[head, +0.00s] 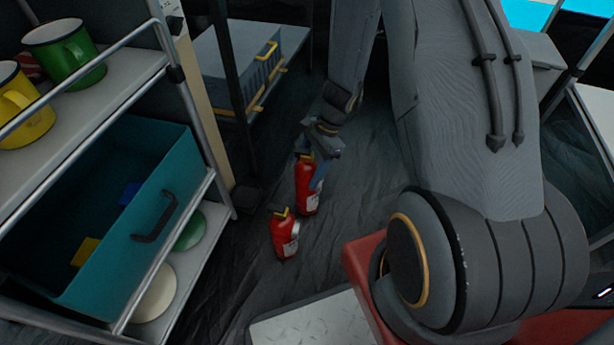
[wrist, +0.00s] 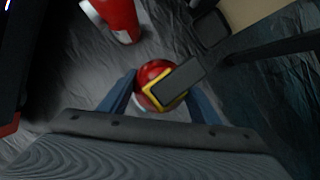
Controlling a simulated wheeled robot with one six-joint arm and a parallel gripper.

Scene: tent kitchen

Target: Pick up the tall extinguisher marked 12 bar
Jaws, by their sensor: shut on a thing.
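Two red extinguishers stand on the dark floor in the head view. The taller extinguisher (head: 306,190) is at the back, with a yellow top and a pale label; the print is too small to read. My gripper (head: 319,170) is around its upper body from above and shut on it. In the wrist view the red and yellow top of this extinguisher (wrist: 152,72) shows between the two blue fingers (wrist: 154,98). The shorter extinguisher (head: 284,238) stands nearer, apart from my gripper. A red extinguisher body (wrist: 119,15) also shows at the top of the wrist view.
A metal shelf (head: 150,62) with mugs, plates and a teal drawer (head: 170,170) stands at the left. A grey crate (head: 225,75) sits on a low shelf behind.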

